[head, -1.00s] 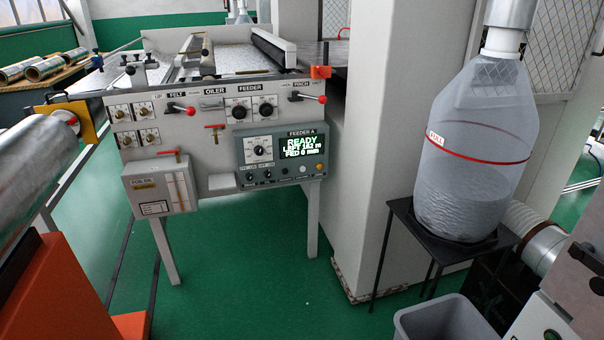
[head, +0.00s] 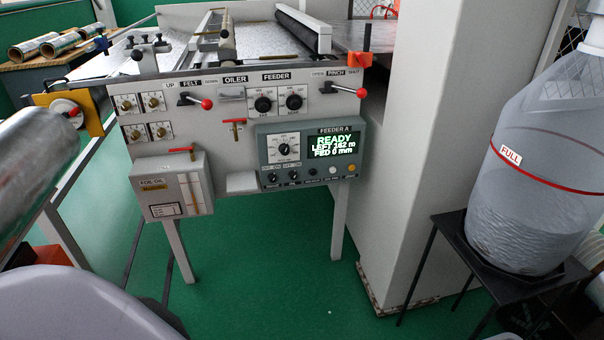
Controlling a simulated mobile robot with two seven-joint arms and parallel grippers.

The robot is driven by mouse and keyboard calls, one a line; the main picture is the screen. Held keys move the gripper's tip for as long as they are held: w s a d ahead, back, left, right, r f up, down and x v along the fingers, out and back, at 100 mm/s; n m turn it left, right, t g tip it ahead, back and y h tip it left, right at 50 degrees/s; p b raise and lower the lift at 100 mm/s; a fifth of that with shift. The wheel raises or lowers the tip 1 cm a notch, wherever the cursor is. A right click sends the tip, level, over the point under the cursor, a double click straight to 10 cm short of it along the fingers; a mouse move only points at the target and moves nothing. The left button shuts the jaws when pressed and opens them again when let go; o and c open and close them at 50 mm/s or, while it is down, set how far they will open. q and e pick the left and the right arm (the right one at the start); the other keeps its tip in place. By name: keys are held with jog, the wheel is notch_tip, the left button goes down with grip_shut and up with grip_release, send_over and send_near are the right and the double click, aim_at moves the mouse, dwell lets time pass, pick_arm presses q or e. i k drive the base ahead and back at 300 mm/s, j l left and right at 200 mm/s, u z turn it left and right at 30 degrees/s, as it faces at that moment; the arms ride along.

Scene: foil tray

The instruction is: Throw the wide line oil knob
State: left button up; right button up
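The feeder's front panel (head: 215,135) faces me in the head view. Several small brass-coloured knobs sit on white plates at its left, among them an upper-left knob (head: 127,103) and a lower-right knob (head: 160,131). Two larger black knobs, left (head: 263,104) and right (head: 294,101), sit under the FEEDER label. A red-handled valve (head: 235,122) is below the OILER label. The small print is too fine to read, so I cannot tell which knob is the wide line one. Neither gripper is in view.
Red-balled levers, FELT (head: 205,104) and PINCH (head: 360,93), stick out from the panel. The display (head: 333,145) reads READY. A foil oil box (head: 170,190) hangs lower left. Green floor (head: 290,270) is clear.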

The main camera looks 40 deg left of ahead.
aim_at(293, 175)
jog(key=i+j, duration=0.25)
jog(key=j, duration=0.15)
jog(key=i+j, duration=0.2)
jog(key=j, duration=0.2)
jog(key=i+j+z, duration=0.1)
jog(key=i+j, duration=0.15)
jog(key=j, duration=0.1)
